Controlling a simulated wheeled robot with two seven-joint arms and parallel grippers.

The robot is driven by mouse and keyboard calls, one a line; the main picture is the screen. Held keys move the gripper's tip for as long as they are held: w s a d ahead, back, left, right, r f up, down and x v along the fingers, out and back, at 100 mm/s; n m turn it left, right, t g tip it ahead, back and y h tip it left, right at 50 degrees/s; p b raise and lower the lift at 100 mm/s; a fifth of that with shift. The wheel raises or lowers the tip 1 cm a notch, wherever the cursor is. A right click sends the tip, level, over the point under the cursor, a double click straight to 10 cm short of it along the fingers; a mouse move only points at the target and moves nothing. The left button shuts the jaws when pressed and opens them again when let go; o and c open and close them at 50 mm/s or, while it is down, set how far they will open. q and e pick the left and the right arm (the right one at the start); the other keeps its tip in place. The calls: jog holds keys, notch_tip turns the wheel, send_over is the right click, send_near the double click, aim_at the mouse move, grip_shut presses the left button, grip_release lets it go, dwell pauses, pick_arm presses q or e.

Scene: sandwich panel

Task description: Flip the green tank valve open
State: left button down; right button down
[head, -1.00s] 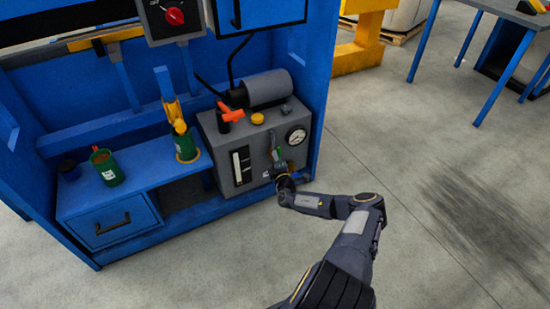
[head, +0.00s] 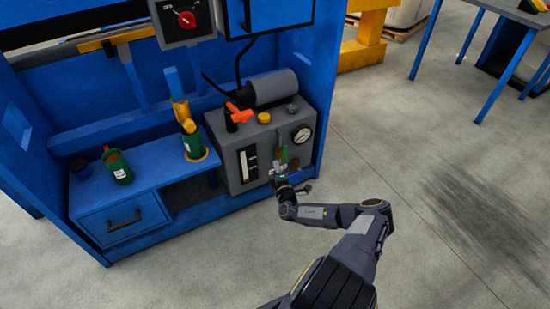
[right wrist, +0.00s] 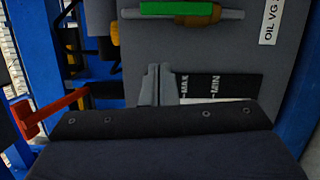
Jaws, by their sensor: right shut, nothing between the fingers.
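The grey tank (head: 224,157) stands on the low blue shelf. Its green valve handle (head: 285,153) shows on the tank's front, just above my right gripper (head: 279,174). In the right wrist view the green handle (right wrist: 172,8) lies along a thin grey pipe at the top edge, with a brass-brown valve body (right wrist: 204,17) at its right end. My right gripper's fingertips (right wrist: 158,84) are together and empty, apart from the handle in that picture. Whether they touch the tank front I cannot tell. My left gripper is out of view.
A level gauge (head: 248,163), a pressure gauge (head: 302,134) and an orange-red lever (head: 239,113) are on the tank. The red lever also shows in the wrist view (right wrist: 50,110). The floor at right is clear.

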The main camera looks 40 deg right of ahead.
jog(key=p+v, duration=0.1)
jog(key=v, duration=0.4)
jog(key=shift+s+a+r, duration=0.1)
jog(key=shift+s+a, duration=0.05)
jog(key=shift+a, duration=0.05)
